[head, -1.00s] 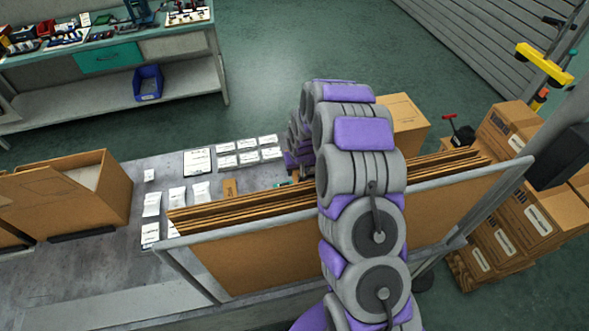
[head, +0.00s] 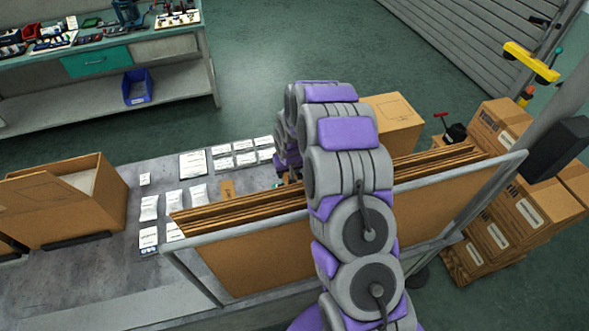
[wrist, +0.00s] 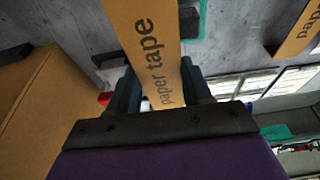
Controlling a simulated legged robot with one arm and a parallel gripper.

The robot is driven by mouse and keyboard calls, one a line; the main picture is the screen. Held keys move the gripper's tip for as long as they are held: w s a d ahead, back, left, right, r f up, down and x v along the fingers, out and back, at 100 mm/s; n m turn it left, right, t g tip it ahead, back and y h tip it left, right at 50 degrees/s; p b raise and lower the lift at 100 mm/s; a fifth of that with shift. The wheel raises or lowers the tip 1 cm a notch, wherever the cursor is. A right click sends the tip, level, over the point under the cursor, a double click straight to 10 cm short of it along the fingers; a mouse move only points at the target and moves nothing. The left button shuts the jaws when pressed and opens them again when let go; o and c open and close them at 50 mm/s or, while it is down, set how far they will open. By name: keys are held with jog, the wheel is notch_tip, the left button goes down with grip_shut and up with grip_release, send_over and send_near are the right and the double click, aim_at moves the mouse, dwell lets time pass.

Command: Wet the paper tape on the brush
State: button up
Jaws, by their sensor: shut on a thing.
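In the wrist view my gripper (wrist: 153,88) is shut on a brown strip of paper tape (wrist: 147,35), printed "paper tape", which runs up between the dark fingers to the top edge. A teal-edged thing (wrist: 204,22) shows partly behind the strip at the top; I cannot tell whether it belongs to the brush. A second brown piece with the same print (wrist: 298,32) lies at the upper right. In the head view a small brown piece (head: 227,188) lies on the grey bench (head: 105,262). My arm hides the gripper and held tape there. No brush is clearly visible.
A rack of upright cardboard sheets (head: 250,252) stands along the bench's near side. White labels (head: 198,194) lie on the bench. An open carton (head: 85,205) stands left, another box (head: 397,122) behind my arm, and stacked cartons (head: 530,205) at right.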

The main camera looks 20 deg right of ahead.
jog(key=shift+a, duration=1)
jog(key=shift+d, duration=1.25)
jog(key=shift+a, duration=2.8)
jog(key=shift+d, duration=1.05)
jog(key=shift+a+f, duration=0.15)
jog(key=shift+a, duration=0.75)
jog(key=shift+d+f, duration=0.25)
jog(key=shift+d, duration=0.5)
jog(key=shift+a+f, duration=0.15)
jog(key=shift+a, duration=0.5)
